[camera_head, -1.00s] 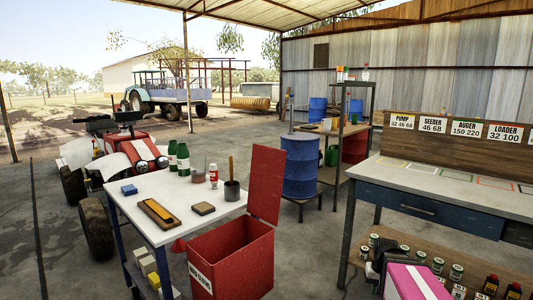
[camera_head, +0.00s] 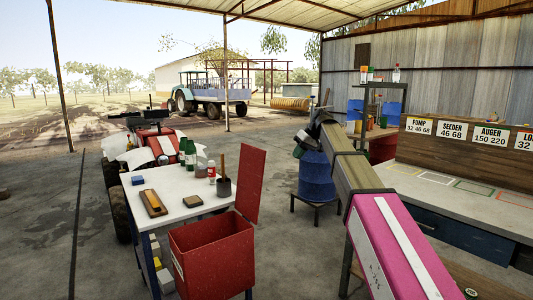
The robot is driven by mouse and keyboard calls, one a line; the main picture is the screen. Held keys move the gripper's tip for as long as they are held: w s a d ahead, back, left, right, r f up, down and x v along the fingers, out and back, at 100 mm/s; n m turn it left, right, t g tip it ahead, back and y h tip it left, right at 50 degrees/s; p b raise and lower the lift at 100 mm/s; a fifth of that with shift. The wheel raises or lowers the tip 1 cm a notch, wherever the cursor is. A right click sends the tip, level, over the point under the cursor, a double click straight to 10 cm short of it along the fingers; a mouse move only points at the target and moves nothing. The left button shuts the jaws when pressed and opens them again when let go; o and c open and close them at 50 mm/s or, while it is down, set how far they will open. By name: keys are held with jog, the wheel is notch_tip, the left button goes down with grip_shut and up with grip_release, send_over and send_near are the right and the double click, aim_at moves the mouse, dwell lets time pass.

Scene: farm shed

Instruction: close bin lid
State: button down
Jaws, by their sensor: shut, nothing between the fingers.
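The red bin (camera_head: 222,268) stands at the lower middle, beside the right end of the white table. Its red lid (camera_head: 250,185) is open and stands upright, leaning back slightly, at the bin's right rear edge. My arm reaches up from the lower right, and my gripper (camera_head: 301,143) is at its far end, small and dark in front of the blue barrel. The gripper is shut and empty, up and to the right of the lid, and apart from it in the picture. Its fingertips are hard to make out.
The white table (camera_head: 178,212) holds bottles, a pot, a sponge and a level. The blue barrel (camera_head: 317,178) stands on a stool behind the bin. A grey workbench (camera_head: 455,198) is on the right, partly hidden by my arm. Open floor lies at the left.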

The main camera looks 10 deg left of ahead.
jog(key=a+r+n, duration=0.2)
jog(key=a+r, duration=0.2)
jog(key=r, duration=0.5)
jog(key=s+a+f, duration=0.4)
jog(key=a+f, duration=0.4)
jog(key=shift+a+g, duration=0.3)
jog(key=shift+y, duration=0.3)
jog(key=s+a+f+n+t+h, duration=0.2)
jog(key=s+a+t+h, duration=0.45)
jog(key=s+a, duration=1.2)
jog(key=s+a+f+t+h, duration=0.1)
jog(key=s+a+f+t, duration=0.1)
jog(key=s+f, duration=0.2)
jog(key=s+a+f+n+t+h, duration=0.1)
jog(key=s+a+f+t+h, duration=0.1)
jog(key=f, duration=0.7)
jog(key=s+a+f+t+h, duration=0.1)
jog(key=s+a+f+t, duration=0.2)
jog(key=s+f, duration=0.2)
notch_tip(320, 180, down, 2)
jog(key=shift+s+a+f+n, duration=0.1)
jog(key=shift+s+a+n, duration=0.05)
jog(key=shift+s+n, duration=0.15)
